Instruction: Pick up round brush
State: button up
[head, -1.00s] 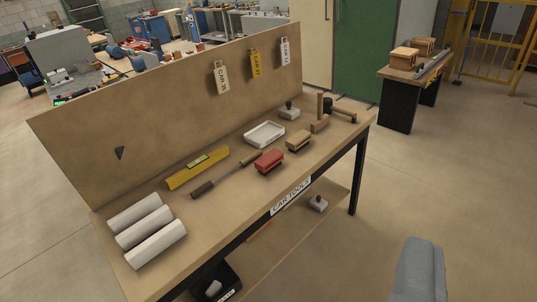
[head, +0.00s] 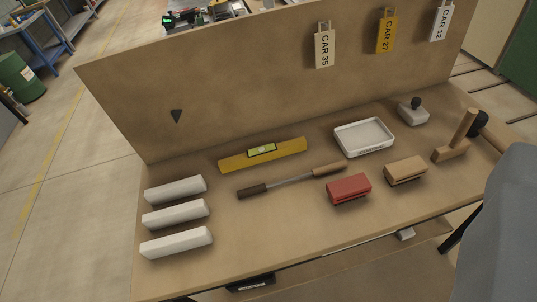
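A tall back panel (head: 230,85) stands behind.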

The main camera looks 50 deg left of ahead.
aim_at(260, 189)
jog(key=u, duration=0.45)
jog(key=i, duration=0.95)
jog(key=u, duration=0.55)
